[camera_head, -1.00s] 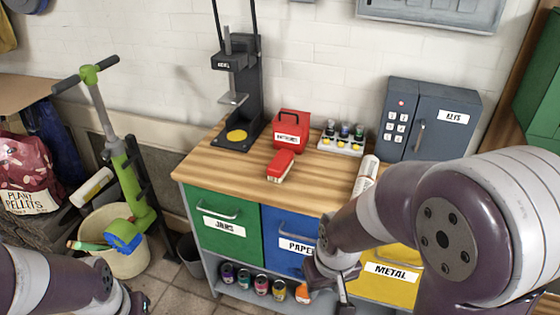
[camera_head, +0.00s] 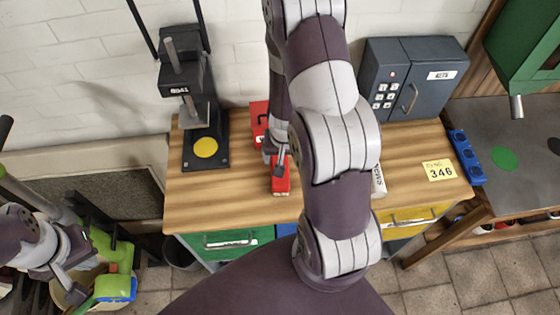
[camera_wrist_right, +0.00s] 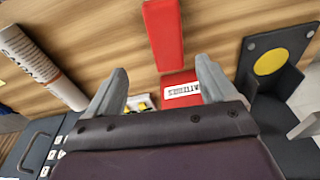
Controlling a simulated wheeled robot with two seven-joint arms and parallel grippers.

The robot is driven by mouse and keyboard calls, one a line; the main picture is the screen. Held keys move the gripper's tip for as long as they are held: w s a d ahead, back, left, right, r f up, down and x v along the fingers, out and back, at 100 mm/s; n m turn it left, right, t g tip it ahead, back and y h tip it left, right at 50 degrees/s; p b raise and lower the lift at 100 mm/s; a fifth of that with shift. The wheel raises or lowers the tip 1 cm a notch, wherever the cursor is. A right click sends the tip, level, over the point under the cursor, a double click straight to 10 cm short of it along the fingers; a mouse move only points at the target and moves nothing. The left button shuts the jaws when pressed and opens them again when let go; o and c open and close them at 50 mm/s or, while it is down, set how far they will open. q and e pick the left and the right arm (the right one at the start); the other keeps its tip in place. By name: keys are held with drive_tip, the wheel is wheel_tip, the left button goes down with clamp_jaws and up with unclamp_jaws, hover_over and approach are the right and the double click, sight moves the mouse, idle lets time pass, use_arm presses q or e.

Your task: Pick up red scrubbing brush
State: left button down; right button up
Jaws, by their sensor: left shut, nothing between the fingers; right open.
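The red scrubbing brush (camera_head: 281,182) lies on the wooden worktop, in front of the red batteries box. In the right wrist view the brush (camera_wrist_right: 163,35) lies ahead of the fingertips, roughly centred between them. My right gripper (camera_head: 278,158) is above the brush's far end in the head view. Its fingers (camera_wrist_right: 161,78) are spread apart with nothing between them, and I cannot tell its exact height above the brush. My left gripper (camera_head: 72,284) is low at the left, off the worktop, near the green and blue items, and is shut and empty.
The red batteries box (camera_wrist_right: 182,92) stands by the brush, partly hidden by my arm in the head view. A black press (camera_head: 205,140) stands left and a grey key safe (camera_head: 410,80) right. A white cylinder (camera_wrist_right: 38,62) lies nearby. The worktop (camera_head: 220,205) front left is clear.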

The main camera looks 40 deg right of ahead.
wheel_tip(320, 180, down, 5)
drive_tip(key=shift+s+a+r+b, duration=0.1)
drive_tip(key=shift+s+a+b, duration=0.05)
drive_tip(key=shift+b, duration=1.05)
drive_tip(key=shift+w+f+b, duration=0.55)
drive_tip(key=shift+w+f, duration=0.35)
drive_tip(key=shift+f, duration=0.25)
wheel_tip(320, 180, down, 3)
drive_tip(key=shift+f+b, duration=0.1)
drive_tip(key=shift+b, duration=0.85)
drive_tip(key=shift+f, duration=0.3)
drive_tip(key=shift+w, duration=0.15)
drive_tip(key=c, duration=1)
use_arm(q)
wheel_tip(320, 180, down, 8)
drive_tip(key=shift+a+r, duration=0.2)
drive_tip(key=shift+r, duration=0.05)
use_arm(e)
drive_tip(key=shift+c, duration=0.6)
use_arm(q)
drive_tip(key=shift+w, duration=0.15)
